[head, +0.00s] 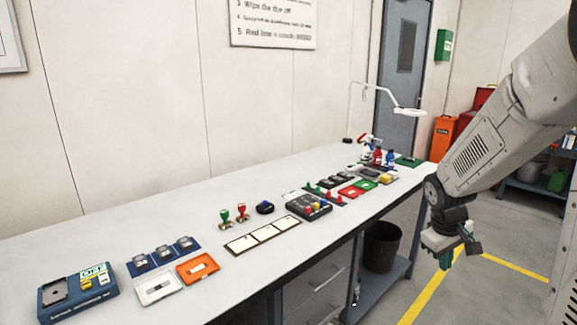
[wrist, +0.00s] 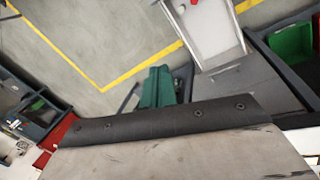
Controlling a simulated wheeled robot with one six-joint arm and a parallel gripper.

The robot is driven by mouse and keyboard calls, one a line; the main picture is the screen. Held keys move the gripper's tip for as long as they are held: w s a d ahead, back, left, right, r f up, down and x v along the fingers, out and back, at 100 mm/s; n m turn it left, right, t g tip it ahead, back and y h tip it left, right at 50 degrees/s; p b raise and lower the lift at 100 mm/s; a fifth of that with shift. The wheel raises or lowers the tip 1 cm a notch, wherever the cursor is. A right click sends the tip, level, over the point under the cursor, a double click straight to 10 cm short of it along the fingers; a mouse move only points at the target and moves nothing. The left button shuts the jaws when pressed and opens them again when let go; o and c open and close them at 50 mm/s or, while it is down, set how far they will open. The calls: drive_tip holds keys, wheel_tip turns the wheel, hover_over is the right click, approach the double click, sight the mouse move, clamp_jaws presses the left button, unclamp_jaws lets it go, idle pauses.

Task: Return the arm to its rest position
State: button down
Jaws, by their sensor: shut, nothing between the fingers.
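My arm comes in from the right edge of the head view and bends down at the wrist. My gripper (head: 446,260) hangs at its end, in front of the workbench's right end and clear of it, over the floor. Its green fingers are together with nothing between them. In the wrist view the green fingers (wrist: 158,86) show close together above a dark plate, with grey floor behind them.
A long workbench (head: 243,287) carries stamps, trays, bottles and a blue device (head: 77,292). A magnifier lamp (head: 407,111) stands at its far end. A black bin (head: 381,246) sits on the lower shelf. A blue shelf (head: 533,188) stands at the right. Yellow lines mark the open floor.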

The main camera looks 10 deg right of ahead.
drive_tip(key=s+a+r+y, duration=0.1)
drive_tip(key=s+a+r, duration=0.3)
drive_tip(key=s+a, duration=0.2)
drive_tip(key=s+a+r+y, duration=0.1)
drive_tip(key=s+a+r, duration=0.3)
drive_tip(key=a, duration=0.5)
drive_tip(key=s+a+r+m+y, duration=0.1)
drive_tip(key=s+a+r, duration=0.4)
drive_tip(key=s+a, duration=0.2)
drive_tip(key=shift+s+a+t, duration=0.25)
drive_tip(key=shift+s+t, duration=0.15)
drive_tip(key=shift+s, duration=0.7)
drive_tip(key=shift+s, duration=0.1)
